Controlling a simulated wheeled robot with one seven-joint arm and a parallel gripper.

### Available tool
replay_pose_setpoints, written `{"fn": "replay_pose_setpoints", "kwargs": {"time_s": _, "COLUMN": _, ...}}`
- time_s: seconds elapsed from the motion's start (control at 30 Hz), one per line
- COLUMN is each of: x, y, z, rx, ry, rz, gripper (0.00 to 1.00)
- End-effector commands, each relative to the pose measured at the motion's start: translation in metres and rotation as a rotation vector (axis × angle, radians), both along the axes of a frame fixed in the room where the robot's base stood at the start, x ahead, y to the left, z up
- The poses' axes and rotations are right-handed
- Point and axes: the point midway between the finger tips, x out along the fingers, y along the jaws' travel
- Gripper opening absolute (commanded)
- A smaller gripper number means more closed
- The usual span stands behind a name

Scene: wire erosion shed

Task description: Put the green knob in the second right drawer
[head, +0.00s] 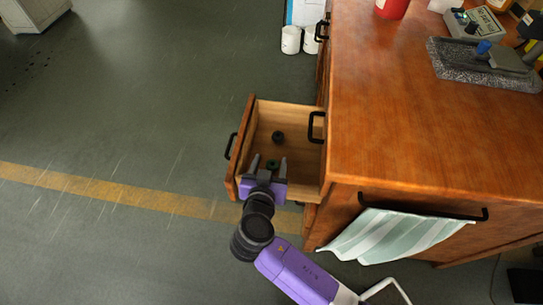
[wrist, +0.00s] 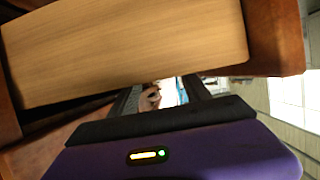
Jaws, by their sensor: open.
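A dark green knob (head: 272,163) shows inside an open wooden drawer (head: 295,112), between my gripper's fingers as seen from above. My gripper (head: 269,163) is open over the near part of this drawer, with its fingers pointing into it. I cannot tell whether the knob touches the drawer floor. The drawer sticks out to the left of the cabinet, below a closed front with a black handle (head: 314,127). In the wrist view the open fingers (wrist: 165,92) lie under a pale wooden panel (wrist: 130,45); the green knob cannot be made out there.
A dark round piece (head: 278,137) lies farther back in the drawer. The cabinet top (head: 410,140) holds a grey slab (head: 470,70) and tools at the far right. A striped cloth (head: 400,235) hangs on the near side.

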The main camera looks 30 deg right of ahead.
Motion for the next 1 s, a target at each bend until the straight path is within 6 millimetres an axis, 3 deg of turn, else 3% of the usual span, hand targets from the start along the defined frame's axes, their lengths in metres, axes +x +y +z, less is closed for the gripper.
{"fn": "replay_pose_setpoints", "kwargs": {"time_s": 0.2, "x": -0.037, "y": 0.027, "z": 0.021, "rx": 0.000, "ry": -0.001, "rz": 0.003, "gripper": 0.56}}
{"fn": "replay_pose_setpoints", "kwargs": {"time_s": 0.4, "x": -0.060, "y": 0.043, "z": 0.032, "rx": 0.000, "ry": -0.001, "rz": 0.000, "gripper": 0.56}}
{"fn": "replay_pose_setpoints", "kwargs": {"time_s": 0.83, "x": -0.071, "y": 0.050, "z": 0.036, "rx": 0.000, "ry": 0.000, "rz": -0.002, "gripper": 0.56}}
{"fn": "replay_pose_setpoints", "kwargs": {"time_s": 1.0, "x": -0.082, "y": 0.045, "z": 0.021, "rx": 0.003, "ry": 0.049, "rz": 0.044, "gripper": 0.56}}
